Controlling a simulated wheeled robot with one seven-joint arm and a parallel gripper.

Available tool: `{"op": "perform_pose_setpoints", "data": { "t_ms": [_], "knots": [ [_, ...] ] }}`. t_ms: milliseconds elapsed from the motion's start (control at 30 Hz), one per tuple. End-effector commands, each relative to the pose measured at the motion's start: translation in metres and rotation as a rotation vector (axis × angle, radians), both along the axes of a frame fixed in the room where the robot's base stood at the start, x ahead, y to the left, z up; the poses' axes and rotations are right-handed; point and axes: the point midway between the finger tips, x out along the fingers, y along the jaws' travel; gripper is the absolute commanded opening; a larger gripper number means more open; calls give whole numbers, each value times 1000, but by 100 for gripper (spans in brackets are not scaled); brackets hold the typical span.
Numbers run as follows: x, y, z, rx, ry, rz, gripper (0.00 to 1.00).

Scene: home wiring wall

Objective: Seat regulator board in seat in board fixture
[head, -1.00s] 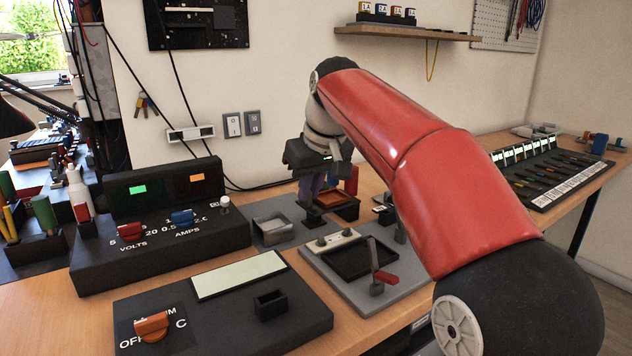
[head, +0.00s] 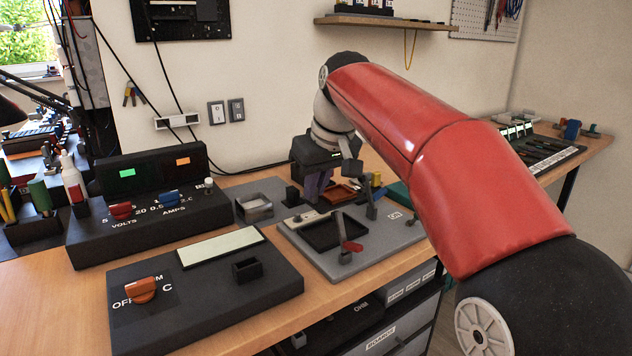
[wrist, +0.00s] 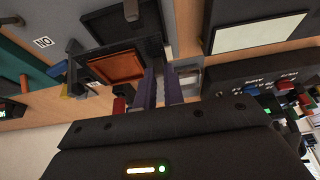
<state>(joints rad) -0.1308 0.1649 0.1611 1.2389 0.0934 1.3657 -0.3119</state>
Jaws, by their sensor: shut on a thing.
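An orange-brown board with dark edges, which I take to be the regulator board (head: 342,193), is at my gripper (head: 318,186), beyond the board fixture. In the wrist view the board (wrist: 116,67) lies just left of my two purple fingers (wrist: 161,88). My gripper is shut on it near one edge; the fingers hide the exact contact. The board fixture (head: 385,250) is a grey plate with a black-rimmed rectangular seat (head: 335,232), which looks empty. In the wrist view the seat (wrist: 120,22) shows above the board, and the two are apart.
A small open metal bin (head: 254,208) stands left of the fixture. The power supply (head: 150,225) and the meter box (head: 200,290) fill the left.

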Motion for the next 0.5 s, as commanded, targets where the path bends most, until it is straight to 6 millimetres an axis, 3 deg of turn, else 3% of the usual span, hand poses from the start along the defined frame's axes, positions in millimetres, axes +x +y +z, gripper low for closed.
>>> {"op": "perform_pose_setpoints", "data": {
  "t_ms": [500],
  "knots": [
    [0, 0, -50, 0, 0, 0, 0]
  ]
}}
